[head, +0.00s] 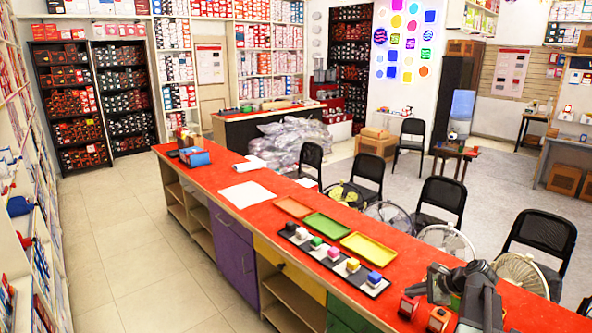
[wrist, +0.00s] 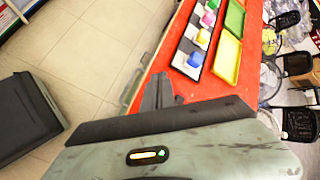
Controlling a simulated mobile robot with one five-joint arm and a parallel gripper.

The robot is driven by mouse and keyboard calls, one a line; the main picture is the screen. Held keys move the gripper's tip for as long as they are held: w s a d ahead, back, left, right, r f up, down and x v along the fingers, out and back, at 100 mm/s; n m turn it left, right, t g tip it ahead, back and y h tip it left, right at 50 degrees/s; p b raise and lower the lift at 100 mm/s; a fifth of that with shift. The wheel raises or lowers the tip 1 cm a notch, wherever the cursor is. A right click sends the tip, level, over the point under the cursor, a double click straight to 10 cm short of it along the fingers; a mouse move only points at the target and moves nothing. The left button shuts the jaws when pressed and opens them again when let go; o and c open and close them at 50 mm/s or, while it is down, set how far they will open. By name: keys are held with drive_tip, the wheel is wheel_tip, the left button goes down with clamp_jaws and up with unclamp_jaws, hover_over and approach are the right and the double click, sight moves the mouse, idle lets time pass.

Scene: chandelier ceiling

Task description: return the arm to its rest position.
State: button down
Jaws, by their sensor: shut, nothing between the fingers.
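My arm (head: 478,298), dark grey, shows at the lower right of the head view, above the near end of the red counter. My gripper (wrist: 159,82) is in the middle of the wrist view, its grey fingers together with nothing between them. It points towards the counter's edge and is apart from the cubes and trays. In the head view the arm's links overlap, so the fingertips are hard to make out.
The red counter (head: 232,204) bears a black-and-white strip (wrist: 184,58) with several coloured cubes, a yellow tray (head: 367,247), a green tray (head: 326,226) and a brown tray (head: 293,207). Chairs and fans stand behind; left floor is clear.

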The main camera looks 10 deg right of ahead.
drive_tip(key=a+f+n+g, duration=0.2)
drive_tip(key=a+n, duration=0.2)
drive_tip(key=a, duration=1)
drive_tip(key=a+f+n+g, duration=0.2)
drive_tip(key=a+n+g, duration=0.15)
drive_tip(key=a, duration=1.05)
drive_tip(key=s+a+f+n+g+h, duration=0.2)
drive_tip(key=s+a+n, duration=0.4)
drive_tip(key=a+n, duration=0.2)
drive_tip(key=s+d+n+h, duration=0.1)
drive_tip(key=s+d+n, duration=0.1)
drive_tip(key=d+n, duration=0.1)
drive_tip(key=s+d+n+h, duration=0.1)
drive_tip(key=n, duration=0.1)
drive_tip(key=shift+d+f+h, duration=0.2)
drive_tip(key=shift+f+h, duration=0.1)
drive_tip(key=shift+f, duration=0.1)
